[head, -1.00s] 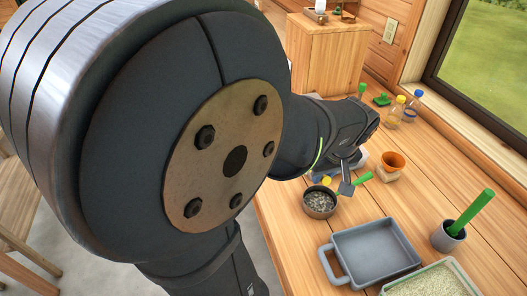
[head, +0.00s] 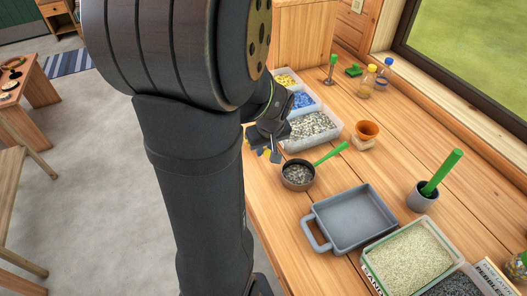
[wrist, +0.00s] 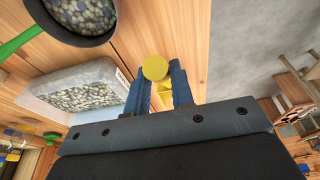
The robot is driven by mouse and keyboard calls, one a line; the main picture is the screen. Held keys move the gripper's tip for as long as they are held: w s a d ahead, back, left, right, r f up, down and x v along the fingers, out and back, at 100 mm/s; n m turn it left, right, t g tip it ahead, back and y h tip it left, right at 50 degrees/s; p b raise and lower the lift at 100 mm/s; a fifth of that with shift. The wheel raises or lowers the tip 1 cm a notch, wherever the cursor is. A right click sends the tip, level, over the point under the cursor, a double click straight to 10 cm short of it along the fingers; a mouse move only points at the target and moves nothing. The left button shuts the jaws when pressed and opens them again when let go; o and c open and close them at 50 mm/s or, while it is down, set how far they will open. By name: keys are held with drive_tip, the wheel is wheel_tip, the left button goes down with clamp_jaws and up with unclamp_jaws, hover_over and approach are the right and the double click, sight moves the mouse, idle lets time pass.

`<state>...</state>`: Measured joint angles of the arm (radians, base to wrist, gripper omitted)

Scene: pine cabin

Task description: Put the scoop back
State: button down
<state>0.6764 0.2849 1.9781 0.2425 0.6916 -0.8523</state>
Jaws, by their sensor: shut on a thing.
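My gripper (head: 272,156) hangs by the table's left edge, just left of the round pan. It is shut on a yellow object (wrist: 155,68), whose round end shows between the fingertips in the wrist view. Its lower part is mostly hidden, so I cannot tell whether it is the scoop's handle. The dark pan (head: 298,182) holds grey pebbles and has a green handle (head: 331,153) pointing up right. It also shows in the wrist view (wrist: 85,39). A clear bin of pale pebbles (head: 311,128) stands just behind my gripper.
Bins of blue (head: 300,103) and yellow (head: 286,82) pieces stand farther back. A grey tray (head: 350,220), a sand bin (head: 410,257) and a cup (head: 419,200) with a green-handled tool are right.

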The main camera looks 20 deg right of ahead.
drive_tip(key=shift+f, duration=1.65)
drive_tip(key=c, duration=1.3)
unclamp_jaws()
drive_tip(key=shift+o, duration=0.2)
drive_tip(key=v, duration=1.2)
